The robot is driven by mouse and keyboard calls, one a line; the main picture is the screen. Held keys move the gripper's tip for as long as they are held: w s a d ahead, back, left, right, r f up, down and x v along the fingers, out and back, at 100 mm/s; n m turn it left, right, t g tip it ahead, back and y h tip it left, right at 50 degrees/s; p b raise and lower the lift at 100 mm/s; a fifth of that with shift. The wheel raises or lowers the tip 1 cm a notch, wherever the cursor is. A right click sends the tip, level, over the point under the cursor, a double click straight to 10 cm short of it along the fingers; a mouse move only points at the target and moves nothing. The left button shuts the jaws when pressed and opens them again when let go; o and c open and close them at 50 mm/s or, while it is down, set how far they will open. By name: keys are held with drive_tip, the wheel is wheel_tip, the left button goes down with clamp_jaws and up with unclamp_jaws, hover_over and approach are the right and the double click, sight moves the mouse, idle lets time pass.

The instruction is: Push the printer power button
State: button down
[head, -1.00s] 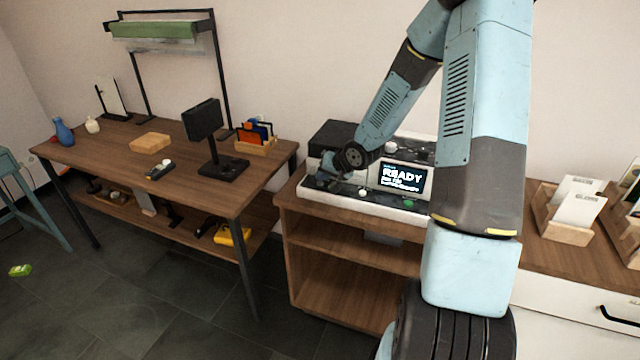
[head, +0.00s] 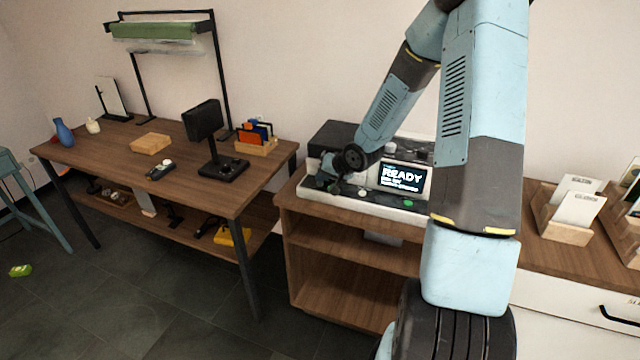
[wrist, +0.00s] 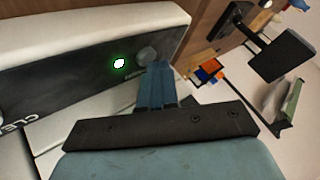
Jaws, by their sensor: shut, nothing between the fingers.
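The printer (head: 340,133) is a black and white machine on a wooden cabinet, with a lit screen (head: 403,178) reading READY. In the wrist view its dark control strip (wrist: 60,90) carries a round grey button (wrist: 147,54) and a glowing green light (wrist: 119,63) to its left. My gripper (wrist: 155,68) has its blue fingers shut and empty, with the tips right at the lower edge of the grey button. I cannot tell whether they touch it. In the head view my gripper (head: 328,180) is over the left end of the panel, partly hidden by my wrist.
A wooden table (head: 190,185) with a black stand (head: 203,122) and a card holder (head: 256,142) stands left of the printer cabinet (head: 350,275). Wooden racks (head: 566,232) with cards stand at the right. The wall is close behind the printer.

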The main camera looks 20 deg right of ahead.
sight(323, 184)
drive_tip(key=shift+s+f, duration=0.45)
drive_tip(key=shift+f, duration=0.2)
idle(0.3)
drive_tip(key=shift+d+r, duration=0.15)
drive_tip(key=shift+w+r, duration=0.25)
drive_tip(key=shift+r, duration=0.3)
drive_tip(key=shift+w+r, duration=0.1)
drive_tip(key=shift+r, duration=2.65)
